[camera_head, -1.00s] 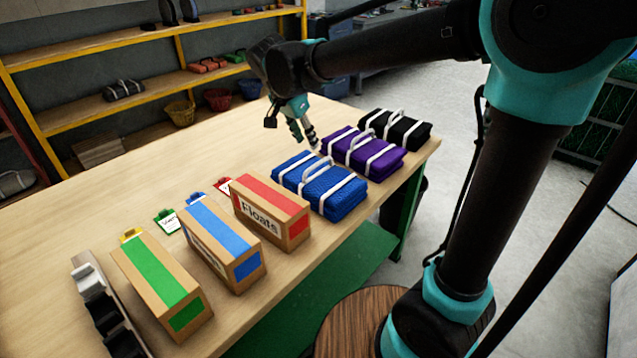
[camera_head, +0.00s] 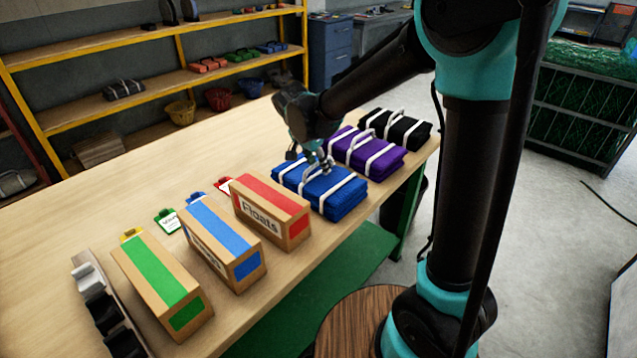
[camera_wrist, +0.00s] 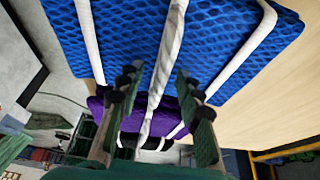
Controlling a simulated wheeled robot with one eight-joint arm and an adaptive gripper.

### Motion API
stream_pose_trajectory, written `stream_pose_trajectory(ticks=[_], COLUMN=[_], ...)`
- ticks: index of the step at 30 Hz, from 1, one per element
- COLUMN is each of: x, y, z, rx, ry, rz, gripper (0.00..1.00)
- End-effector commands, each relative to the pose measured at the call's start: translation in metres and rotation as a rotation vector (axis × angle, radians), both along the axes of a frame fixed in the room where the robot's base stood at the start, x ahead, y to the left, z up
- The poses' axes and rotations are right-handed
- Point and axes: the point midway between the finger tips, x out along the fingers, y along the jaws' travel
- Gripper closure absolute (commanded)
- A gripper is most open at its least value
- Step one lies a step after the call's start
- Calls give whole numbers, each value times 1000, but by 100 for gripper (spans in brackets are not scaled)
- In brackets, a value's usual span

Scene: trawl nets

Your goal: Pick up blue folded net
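The blue folded net (camera_head: 342,200) lies on the table between the red-striped box and the purple net, bound with white straps and a white handle. In the wrist view the blue net (camera_wrist: 225,35) fills the upper part, and its white handle strap (camera_wrist: 166,60) runs between my two fingers. My gripper (camera_head: 310,165) is over the blue net, pointing down at its handle. In the wrist view my gripper (camera_wrist: 158,85) is open, with a finger on each side of the strap and space between. Whether the fingers touch the net is unclear.
The purple folded net (camera_head: 375,160) and black folded net (camera_head: 405,130) lie beyond it on the table. Cardboard boxes with red (camera_head: 285,205), blue (camera_head: 225,240) and green (camera_head: 160,280) stripes stand to the left. The table's back left (camera_head: 110,200) is clear.

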Motion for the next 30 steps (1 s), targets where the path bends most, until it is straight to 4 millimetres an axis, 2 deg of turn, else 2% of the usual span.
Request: stream_pose_trajectory(ticks=[7,15,30], x=[0,0,0], y=[-1,0,-1], z=[-1,-1,-1], rx=[0,0,0], ry=[0,0,0], rz=[0,0,0], gripper=[66,99,100])
